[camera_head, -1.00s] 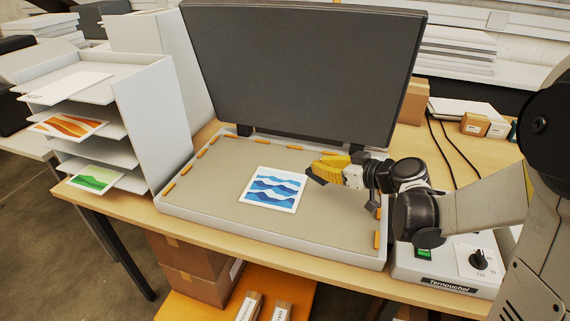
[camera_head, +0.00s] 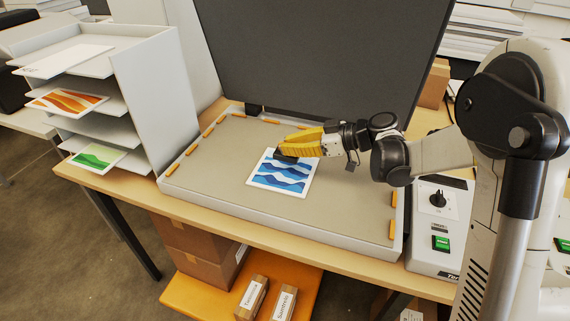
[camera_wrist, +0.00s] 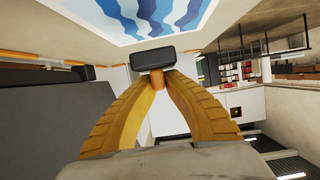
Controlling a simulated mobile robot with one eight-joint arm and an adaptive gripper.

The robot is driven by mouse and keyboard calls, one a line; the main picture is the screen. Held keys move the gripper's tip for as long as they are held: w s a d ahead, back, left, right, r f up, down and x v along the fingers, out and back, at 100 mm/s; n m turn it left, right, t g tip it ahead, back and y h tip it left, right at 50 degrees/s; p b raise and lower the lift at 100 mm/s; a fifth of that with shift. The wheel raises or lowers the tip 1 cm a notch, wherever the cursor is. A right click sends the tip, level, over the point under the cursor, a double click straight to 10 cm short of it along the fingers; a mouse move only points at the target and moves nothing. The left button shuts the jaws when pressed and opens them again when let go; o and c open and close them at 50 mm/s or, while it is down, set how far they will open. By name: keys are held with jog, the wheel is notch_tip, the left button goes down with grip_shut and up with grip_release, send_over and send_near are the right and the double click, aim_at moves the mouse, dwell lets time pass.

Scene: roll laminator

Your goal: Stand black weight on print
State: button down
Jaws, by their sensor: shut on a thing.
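The print (camera_head: 285,178), a white-bordered sheet with blue wave bands, lies flat on the beige bed of the open laminator (camera_head: 215,190). My gripper (camera_head: 291,150) has yellow fingers and reaches in from the right over the print's far edge. Its fingers are shut on the black weight (camera_head: 285,156), which is over the far part of the print. In the wrist view the dark block of the weight (camera_wrist: 153,58) sits at the fingertips (camera_wrist: 158,80), with the print (camera_wrist: 140,18) close beyond it. I cannot tell whether the weight touches the print.
The dark raised lid (camera_head: 320,60) stands behind the bed. Orange tabs (camera_head: 191,150) line the bed's edges. A grey tray rack (camera_head: 155,100) with orange and green prints stands at the left. The control box (camera_head: 440,225) is at the right. The bed around the print is clear.

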aim_at(285, 159)
jog(key=shift+s+a+f, duration=0.15)
jog(key=shift+a+f, duration=0.25)
jog(key=shift+a, duration=0.1)
notch_tip(285, 159, down, 4)
jog(key=shift+b, duration=1.1)
jog(key=shift+r, duration=0.15)
jog(key=c, duration=1.9)
grip_release()
jog(key=shift+f, duration=0.2)
jog(key=o, duration=0.3)
